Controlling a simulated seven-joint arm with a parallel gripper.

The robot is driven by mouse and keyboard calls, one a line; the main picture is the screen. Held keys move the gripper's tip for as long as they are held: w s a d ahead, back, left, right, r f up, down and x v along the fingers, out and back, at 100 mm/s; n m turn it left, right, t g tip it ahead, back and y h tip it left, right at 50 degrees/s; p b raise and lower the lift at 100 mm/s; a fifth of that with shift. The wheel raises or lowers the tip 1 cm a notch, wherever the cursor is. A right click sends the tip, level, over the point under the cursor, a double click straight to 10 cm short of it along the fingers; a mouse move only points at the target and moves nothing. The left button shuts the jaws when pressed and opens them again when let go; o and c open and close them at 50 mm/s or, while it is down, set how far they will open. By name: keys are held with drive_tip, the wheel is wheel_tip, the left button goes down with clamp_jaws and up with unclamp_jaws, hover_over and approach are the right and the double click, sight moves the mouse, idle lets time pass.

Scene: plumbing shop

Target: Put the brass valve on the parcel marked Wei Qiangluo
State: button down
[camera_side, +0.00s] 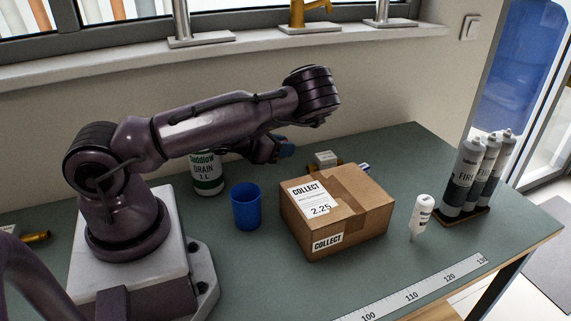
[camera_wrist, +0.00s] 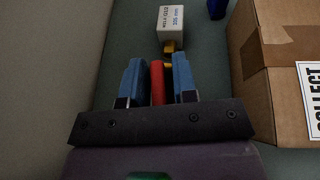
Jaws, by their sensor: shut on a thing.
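My gripper (camera_side: 284,150) is low behind the cardboard parcel, left of a small white box. In the wrist view its blue fingers (camera_wrist: 157,78) are shut on a narrow red part, which looks like the handle of the brass valve (camera_wrist: 157,84). Yellow brass shows just past the fingertips; most of the valve's body is hidden, and I cannot tell if it touches the table. The cardboard parcel (camera_side: 350,208) stands mid-table with labels reading COLLECT and 2.25; its name line is too small to read. It also shows at the right of the wrist view (camera_wrist: 250,65).
The small white box (camera_side: 325,159) stands behind the parcel, with brass beside it. A blue cup (camera_side: 246,206) and a drain-cleaner tub (camera_side: 207,176) stand left of the parcel. A white bottle (camera_side: 421,216) and several grey cartridges (camera_side: 465,174) stand right. The parcel's top is clear.

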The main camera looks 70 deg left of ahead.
drive_tip(key=w+d+r+m+h, duration=0.3)
drive_tip(key=w+d+r, duration=0.2)
drive_tip(key=d, duration=0.4)
drive_tip(key=w+d+r+m+h, duration=0.35)
drive_tip(key=d+r, duration=0.25)
drive_tip(key=d, duration=0.3)
hover_over(352, 188)
drive_tip(key=shift+g+h, duration=0.25)
drive_tip(key=shift+g, duration=0.15)
wheel_tip(352, 188, down, 5)
drive_tip(key=shift+f, duration=2.05)
drive_tip(key=c, duration=0.9)
unclamp_jaws()
drive_tip(key=shift+f, duration=0.15)
